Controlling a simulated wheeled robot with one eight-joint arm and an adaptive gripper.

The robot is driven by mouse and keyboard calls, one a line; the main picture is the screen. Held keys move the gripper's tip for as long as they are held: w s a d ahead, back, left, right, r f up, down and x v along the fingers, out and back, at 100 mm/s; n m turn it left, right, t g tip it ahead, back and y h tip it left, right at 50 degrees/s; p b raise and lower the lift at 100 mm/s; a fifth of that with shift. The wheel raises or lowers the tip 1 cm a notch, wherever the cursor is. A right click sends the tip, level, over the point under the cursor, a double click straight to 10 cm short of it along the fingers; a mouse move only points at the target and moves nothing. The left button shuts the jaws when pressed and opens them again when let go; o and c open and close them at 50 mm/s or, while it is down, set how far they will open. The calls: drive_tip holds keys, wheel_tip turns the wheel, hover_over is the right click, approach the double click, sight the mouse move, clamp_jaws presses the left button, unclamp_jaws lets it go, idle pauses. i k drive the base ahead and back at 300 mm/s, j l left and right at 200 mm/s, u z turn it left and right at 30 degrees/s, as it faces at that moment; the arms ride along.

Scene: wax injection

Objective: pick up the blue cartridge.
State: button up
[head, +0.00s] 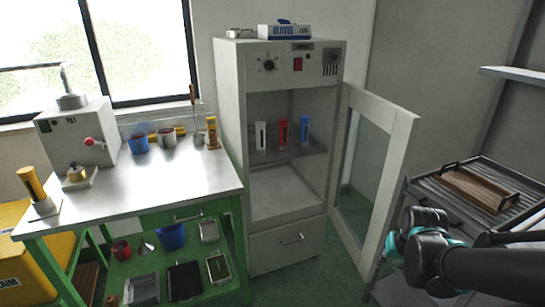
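The blue cartridge (304,130) stands upright on the middle shelf (290,153) of the grey cabinet (231,120), at the right end of a row. A red cartridge (283,132) stands just left of it, and a white cartridge (260,137) stands further left. Each has a pale lower part or label. The cabinet's door (398,165) is swung open to the right. My dark arm with teal rings is at the lower right, in front of the door and well away from the cartridges. I cannot make out my gripper's fingers.
A green bench with a steel top (150,200) stands left of the cabinet, with cups, a yellow cartridge (212,132) and a machine (80,135). A slatted rack (450,207) with a wooden tray (480,188) is at right. The cabinet's front opening is clear.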

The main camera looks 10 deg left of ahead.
sight(304, 125)
drive_tip(key=i+j+u, duration=0.45)
drive_tip(key=i+j, duration=0.6)
